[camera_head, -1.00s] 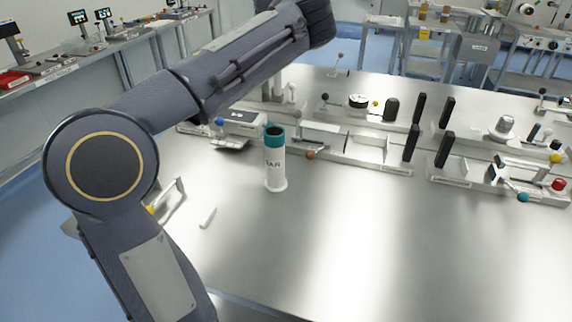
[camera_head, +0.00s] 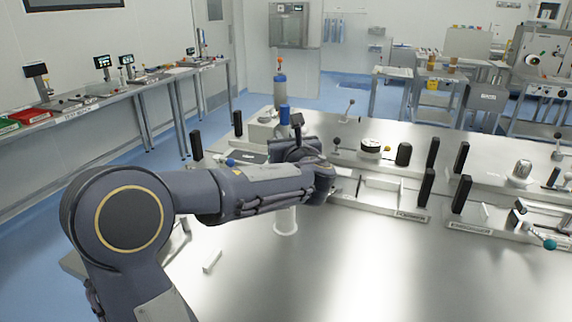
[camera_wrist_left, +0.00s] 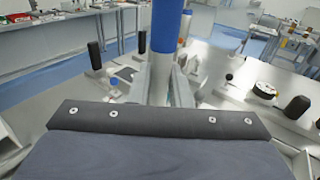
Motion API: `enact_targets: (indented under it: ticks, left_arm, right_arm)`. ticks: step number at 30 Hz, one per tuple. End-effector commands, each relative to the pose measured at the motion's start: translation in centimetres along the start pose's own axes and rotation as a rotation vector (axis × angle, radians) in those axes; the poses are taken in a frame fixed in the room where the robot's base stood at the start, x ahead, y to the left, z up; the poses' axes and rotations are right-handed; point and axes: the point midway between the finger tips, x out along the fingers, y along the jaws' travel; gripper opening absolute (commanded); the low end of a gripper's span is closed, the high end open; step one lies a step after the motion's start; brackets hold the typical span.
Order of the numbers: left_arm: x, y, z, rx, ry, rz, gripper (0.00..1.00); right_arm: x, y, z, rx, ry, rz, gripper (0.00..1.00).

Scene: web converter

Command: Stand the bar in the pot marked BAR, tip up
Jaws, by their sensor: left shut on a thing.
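The bar (camera_head: 280,92) is upright, with an orange-red tip at the top and blue bands below. My left gripper (camera_head: 288,130) is shut on it; the bar also shows between the fingers in the left wrist view (camera_wrist_left: 167,30), its upper end cut off by the frame. The white pot (camera_head: 286,221) stands on the table behind my left forearm, and only its lower part and foot show. Its teal rim and marking are hidden now. The bar's lower end is hidden, so I cannot tell whether it is in the pot. My right gripper is not in view.
A small white block (camera_head: 212,261) lies on the table near the left. Fixtures with black posts (camera_head: 427,187) and a labelled rail stand along the right and back. The table front is clear.

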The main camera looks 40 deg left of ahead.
Motion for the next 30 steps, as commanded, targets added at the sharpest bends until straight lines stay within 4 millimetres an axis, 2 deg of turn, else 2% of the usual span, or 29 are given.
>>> enact_targets:
  ticks: [1,7,14,26,27,30]
  left_arm:
    - [0.1,0.0,-0.9,0.003,0.001,0.000,0.00]
    - [0.1,0.0,-2.5,0.001,0.000,0.000,0.00]
    - [0.2,0.0,-5.8,0.002,0.001,0.000,0.00]
    - [0.2,0.0,-6.4,-0.001,-0.001,0.000,0.00]
    - [0.2,0.0,-6.5,0.000,-0.001,0.000,0.19]
    - [0.2,0.0,-6.3,0.000,0.000,0.000,0.32]
  right_arm:
    - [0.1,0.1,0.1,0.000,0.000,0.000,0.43]
    - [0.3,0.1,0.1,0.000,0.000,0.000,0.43]
    - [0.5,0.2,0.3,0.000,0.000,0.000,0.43]
    - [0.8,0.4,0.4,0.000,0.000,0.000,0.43]
    - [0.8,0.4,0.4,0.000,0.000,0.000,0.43]
    - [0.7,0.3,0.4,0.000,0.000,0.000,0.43]
